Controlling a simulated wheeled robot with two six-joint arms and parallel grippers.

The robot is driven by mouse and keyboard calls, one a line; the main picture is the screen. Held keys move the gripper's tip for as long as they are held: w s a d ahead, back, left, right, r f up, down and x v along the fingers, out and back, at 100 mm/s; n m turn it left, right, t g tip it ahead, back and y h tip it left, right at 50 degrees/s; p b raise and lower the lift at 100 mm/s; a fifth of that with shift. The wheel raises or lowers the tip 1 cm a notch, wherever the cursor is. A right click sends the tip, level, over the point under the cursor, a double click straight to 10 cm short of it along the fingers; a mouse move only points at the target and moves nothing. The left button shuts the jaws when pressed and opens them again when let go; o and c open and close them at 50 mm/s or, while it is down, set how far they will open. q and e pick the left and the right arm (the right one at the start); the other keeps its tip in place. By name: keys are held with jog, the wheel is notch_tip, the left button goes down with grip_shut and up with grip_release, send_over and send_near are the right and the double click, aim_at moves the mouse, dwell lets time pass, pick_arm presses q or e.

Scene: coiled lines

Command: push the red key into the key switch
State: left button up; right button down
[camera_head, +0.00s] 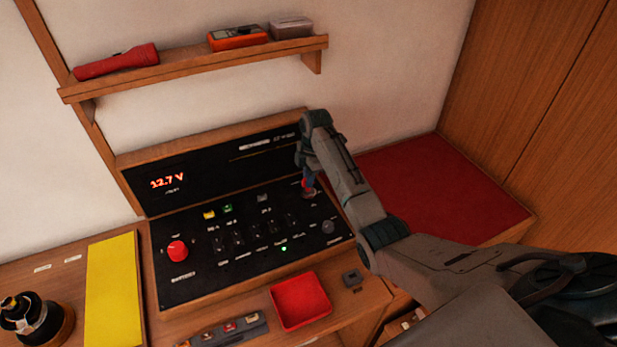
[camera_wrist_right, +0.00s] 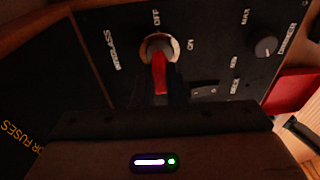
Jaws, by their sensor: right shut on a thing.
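The red key (camera_wrist_right: 159,75) shows in the wrist view between the dark fingers of my right gripper (camera_wrist_right: 160,95), which is shut on it. Its far end overlaps the key switch (camera_wrist_right: 159,46), a round metal ring on the black panel between the labels OFF and ON, with BYPASS to the left. I cannot tell how deep the key sits in the switch. In the head view, my right gripper (camera_head: 308,188) points down at the panel's upper right, and a bit of the red key (camera_head: 306,184) shows there. My left gripper is not in view.
The black panel (camera_head: 205,270) carries a red knob (camera_head: 177,251), several switches and a dimmer knob (camera_head: 328,227). A red tray (camera_head: 300,301) stands in front. A yellow book-like block (camera_head: 112,290) lies left. A shelf (camera_head: 200,66) hangs above; a red cushion (camera_head: 440,190) lies right.

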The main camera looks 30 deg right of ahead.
jog(key=shift+f, duration=0.8)
dwell(0.4)
dwell(0.8)
jog(key=shift+f, duration=0.3)
jog(key=c, duration=1.4)
grip_release()
